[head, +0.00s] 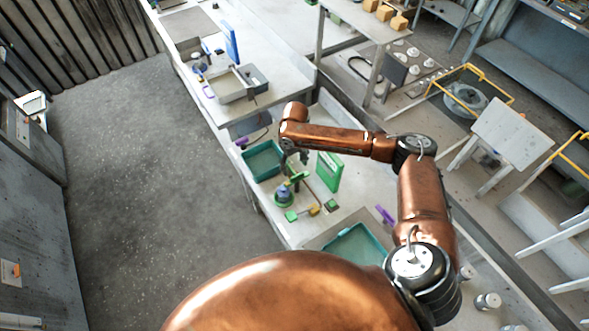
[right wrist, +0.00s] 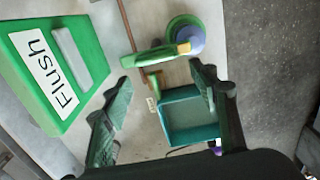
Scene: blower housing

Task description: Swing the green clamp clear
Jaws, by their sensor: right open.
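The green clamp (right wrist: 152,56) shows in the right wrist view as a green bar. It reaches from near a brown rod (right wrist: 128,22) to a round green and blue-purple part (right wrist: 187,36), with a yellow piece at that end. In the head view the clamp (head: 299,177) is small, above the round part (head: 283,196) on the bench. My right gripper (right wrist: 160,75) is open, with the clamp bar just beyond its fingertips and nothing visible between them. In the head view the right gripper (head: 294,152) is small and partly dark. My left gripper is not in view.
A green box (right wrist: 55,62) labelled "Flush" stands beside the clamp. A teal bin (right wrist: 190,118) is on the other side. Another teal tray (head: 357,246) and a purple piece (head: 385,215) lie nearer on the bench. A grey box (head: 238,84) stands farther back.

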